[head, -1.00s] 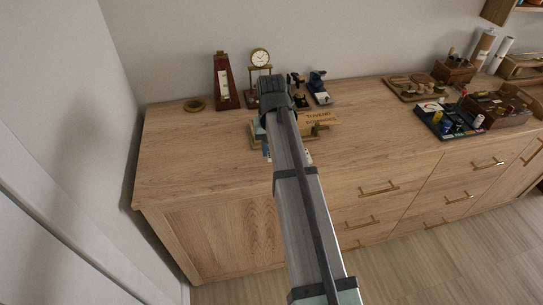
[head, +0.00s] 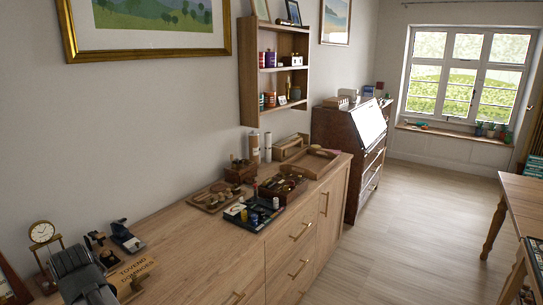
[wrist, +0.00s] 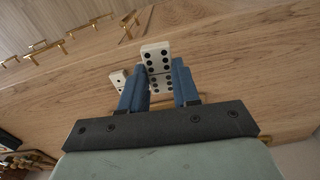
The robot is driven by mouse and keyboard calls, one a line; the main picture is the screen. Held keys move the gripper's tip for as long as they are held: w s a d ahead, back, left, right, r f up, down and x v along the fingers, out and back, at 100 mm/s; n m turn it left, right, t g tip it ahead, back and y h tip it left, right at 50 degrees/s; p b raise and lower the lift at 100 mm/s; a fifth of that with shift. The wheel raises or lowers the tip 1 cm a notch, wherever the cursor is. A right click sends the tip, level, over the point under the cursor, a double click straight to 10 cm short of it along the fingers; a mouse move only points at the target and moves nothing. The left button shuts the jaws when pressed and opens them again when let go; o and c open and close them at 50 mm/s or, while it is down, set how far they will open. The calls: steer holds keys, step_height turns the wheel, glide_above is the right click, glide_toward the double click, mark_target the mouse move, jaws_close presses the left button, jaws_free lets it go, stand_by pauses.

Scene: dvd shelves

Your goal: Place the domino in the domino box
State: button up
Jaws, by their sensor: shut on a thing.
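In the wrist view my gripper (wrist: 162,70) has its two blue fingers closed on a white domino (wrist: 155,52) with black pips. More pipped white surface shows just below it between the fingers; I cannot tell whether it is the same domino. Another white domino piece (wrist: 118,79) shows beside the left finger. In the head view the wooden domino box (head: 132,271), with dark lettering on it, is on the cabinet top at the lower left, just right of my arm. My fingers and the held domino are hidden there.
A brass clock (head: 42,233) and small dark devices (head: 126,238) stand behind the box on the wooden cabinet (head: 205,250). Trays of small items (head: 254,213) stand farther right. Bare cabinet top lies between the box and those trays.

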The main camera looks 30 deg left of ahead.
steer(key=w+d+f+m, duration=0.2)
steer(key=w+d+m, duration=0.1)
steer(key=w+d, duration=0.85)
steer(key=w+d+f+m, duration=0.1)
steer(key=w+d+m, duration=0.2)
steer(key=w+d, duration=0.9)
steer(key=w+d+f+m, duration=0.2)
steer(key=w+d, duration=0.5)
steer(key=w, duration=0.9)
steer(key=w+d+m, duration=0.3)
steer(key=w+d, duration=0.2)
steer(key=d, duration=0.9)
steer(key=w+d+f+m, duration=0.1)
steer(key=w+d+m, duration=0.2)
steer(key=d, duration=1.2)
steer(key=w+d+m, duration=0.3)
steer(key=w+d, duration=0.4)
steer(key=d, duration=0.7)
steer(key=shift+w+d+f, duration=0.25)
steer(key=shift+d+f, duration=0.1)
steer(key=shift+d, duration=0.05)
steer(key=shift+a, duration=0.1)
